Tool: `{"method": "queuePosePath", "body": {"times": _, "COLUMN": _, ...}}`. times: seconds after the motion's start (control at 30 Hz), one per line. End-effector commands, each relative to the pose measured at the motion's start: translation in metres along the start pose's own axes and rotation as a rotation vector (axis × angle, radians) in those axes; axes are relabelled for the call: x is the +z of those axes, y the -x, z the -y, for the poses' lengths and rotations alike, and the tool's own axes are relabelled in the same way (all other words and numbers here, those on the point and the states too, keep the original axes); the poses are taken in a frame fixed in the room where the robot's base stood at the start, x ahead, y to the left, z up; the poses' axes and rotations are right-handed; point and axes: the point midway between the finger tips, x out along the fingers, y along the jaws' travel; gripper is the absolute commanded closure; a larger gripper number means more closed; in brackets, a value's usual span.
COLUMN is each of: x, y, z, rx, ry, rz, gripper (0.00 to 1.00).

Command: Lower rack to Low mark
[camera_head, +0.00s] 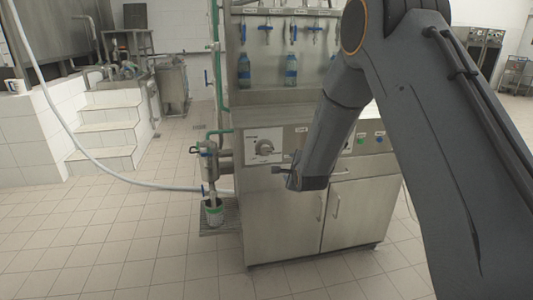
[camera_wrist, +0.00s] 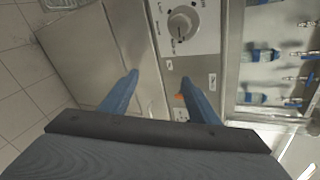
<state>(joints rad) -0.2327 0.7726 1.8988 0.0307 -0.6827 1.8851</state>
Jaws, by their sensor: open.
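A round knob (camera_head: 265,147) sits on a white dial plate at the left of the steel machine's front panel. In the wrist view the knob (camera_wrist: 183,22) shows on its plate with dark marks around it, too small to read. The rack is likely the row of nozzles (camera_head: 292,32) above the bottles; which part moves is not clear. My gripper (camera_head: 283,173) is below and right of the knob in the head view. In the wrist view my gripper (camera_wrist: 159,77) has its two blue fingers apart, with nothing between them, clear of the knob.
Blue-tinted bottles (camera_head: 291,70) stand on the machine's upper shelf. A green and white cup (camera_head: 214,212) stands on a low side shelf under a pipe valve. Cabinet doors (camera_head: 337,214) with handles are below the panel. Tiled floor (camera_head: 120,240) is open at left.

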Motion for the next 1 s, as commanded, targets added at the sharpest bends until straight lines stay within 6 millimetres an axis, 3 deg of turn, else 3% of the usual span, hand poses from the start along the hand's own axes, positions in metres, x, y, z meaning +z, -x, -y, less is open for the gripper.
{"method": "queuePosePath", "body": {"times": 0.03, "x": 0.013, "y": -0.018, "z": -0.003, "rx": -0.055, "ry": -0.105, "rz": 0.037, "gripper": 0.45}}
{"method": "queuePosePath", "body": {"times": 0.13, "x": 0.035, "y": -0.040, "z": -0.001, "rx": -0.158, "ry": -0.313, "rz": 0.124, "gripper": 0.45}}
{"method": "queuePosePath", "body": {"times": 0.4, "x": 0.067, "y": -0.061, "z": -0.001, "rx": -0.281, "ry": -0.632, "rz": 0.300, "gripper": 0.45}}
{"method": "queuePosePath", "body": {"times": 0.57, "x": 0.072, "y": -0.070, "z": 0.003, "rx": -0.293, "ry": -0.668, "rz": 0.323, "gripper": 0.45}}
{"method": "queuePosePath", "body": {"times": 1.0, "x": 0.083, "y": -0.122, "z": 0.024, "rx": -0.291, "ry": -0.665, "rz": 0.320, "gripper": 0.45}}
